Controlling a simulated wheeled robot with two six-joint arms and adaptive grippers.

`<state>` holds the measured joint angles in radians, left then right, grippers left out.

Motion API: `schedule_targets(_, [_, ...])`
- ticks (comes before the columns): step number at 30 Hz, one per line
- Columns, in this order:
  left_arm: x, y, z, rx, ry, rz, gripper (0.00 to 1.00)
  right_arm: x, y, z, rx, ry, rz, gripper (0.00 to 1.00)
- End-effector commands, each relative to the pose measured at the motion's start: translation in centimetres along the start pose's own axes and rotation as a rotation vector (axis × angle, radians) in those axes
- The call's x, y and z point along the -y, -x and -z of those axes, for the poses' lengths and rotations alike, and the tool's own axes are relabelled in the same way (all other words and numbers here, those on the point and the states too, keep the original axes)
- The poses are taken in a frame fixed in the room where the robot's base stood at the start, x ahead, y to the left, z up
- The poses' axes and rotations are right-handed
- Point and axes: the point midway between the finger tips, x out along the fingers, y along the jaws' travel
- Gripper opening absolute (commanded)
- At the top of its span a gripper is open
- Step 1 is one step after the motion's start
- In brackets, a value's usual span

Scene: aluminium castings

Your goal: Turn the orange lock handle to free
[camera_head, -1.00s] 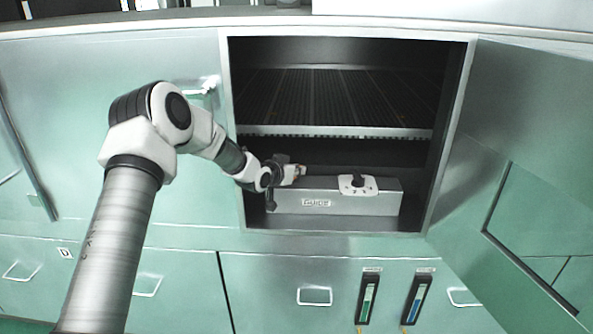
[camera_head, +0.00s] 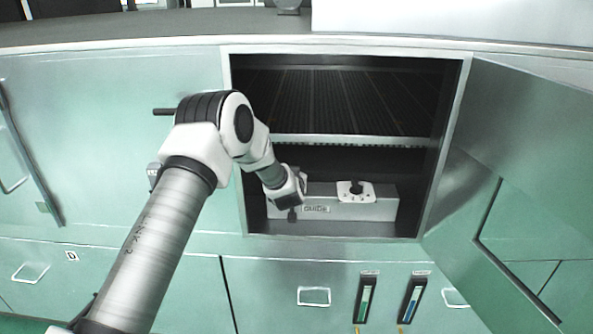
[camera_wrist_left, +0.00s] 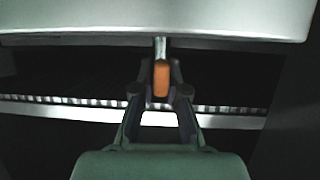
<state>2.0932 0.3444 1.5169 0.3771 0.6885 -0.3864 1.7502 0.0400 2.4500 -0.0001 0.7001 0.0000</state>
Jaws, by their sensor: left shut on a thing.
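The orange lock handle (camera_wrist_left: 161,78) shows in the left wrist view on a short metal stem below a pale grey surface (camera_wrist_left: 160,18). My left gripper (camera_wrist_left: 161,82) is shut on it, with one finger on each side. In the head view the handle is hidden behind my left wrist, at the left end of a grey box labelled "GUIDE" (camera_head: 350,208). The box sits low inside the open cabinet (camera_head: 226,150). My right gripper is in neither view.
A perforated shelf (camera_head: 360,142) spans the cabinet above the box. A white plate with a black knob (camera_head: 357,190) is on the box top. The cabinet door (camera_head: 520,170) stands open at right. Drawers and two gauges (camera_head: 366,298) lie below.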

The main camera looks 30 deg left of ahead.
Motion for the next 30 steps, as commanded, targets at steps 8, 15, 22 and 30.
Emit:
schedule_targets(8, [-0.01,0.00,0.04,0.000,0.028,0.066,0.00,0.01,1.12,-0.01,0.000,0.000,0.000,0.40])
schedule_targets(15, [0.00,-0.04,0.00,-0.001,0.031,0.072,0.00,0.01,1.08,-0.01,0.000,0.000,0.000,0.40])
schedule_targets(22, [0.02,-0.04,0.01,-0.001,0.032,0.071,0.38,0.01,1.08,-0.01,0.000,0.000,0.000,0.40])
schedule_targets(30, [0.01,0.01,0.02,-0.001,0.031,0.071,0.38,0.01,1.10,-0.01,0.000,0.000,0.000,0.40])
